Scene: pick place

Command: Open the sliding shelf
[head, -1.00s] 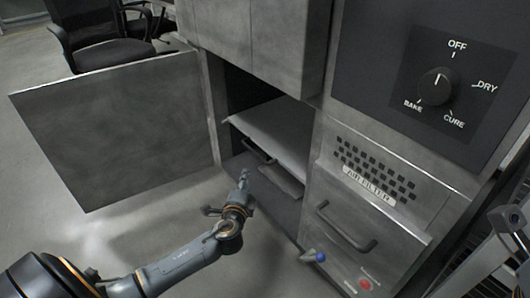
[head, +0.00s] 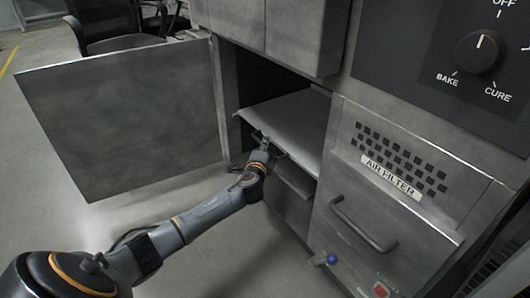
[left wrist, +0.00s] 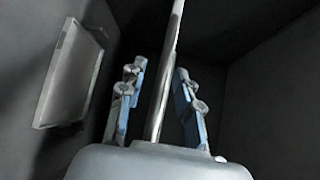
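The sliding shelf (head: 290,120) is a flat light-grey board inside the open lower compartment of the grey oven cabinet. Its dark handle (head: 281,153) at the front edge is partly hidden by my left gripper (head: 264,146), which is at the shelf front. In the left wrist view the two blue-grey fingers of my left gripper (left wrist: 160,100) stand apart. A thin pale bar (left wrist: 168,75) runs between them, with gaps visible on both sides; I cannot tell whether it is the handle or the shelf's edge. My right gripper is not in view.
The compartment door (head: 125,120) stands wide open at the left. A drawer with a handle (head: 362,225) and the air filter panel (head: 400,165) are at the right. A black chair (head: 115,25) is behind the door. The floor in front is clear.

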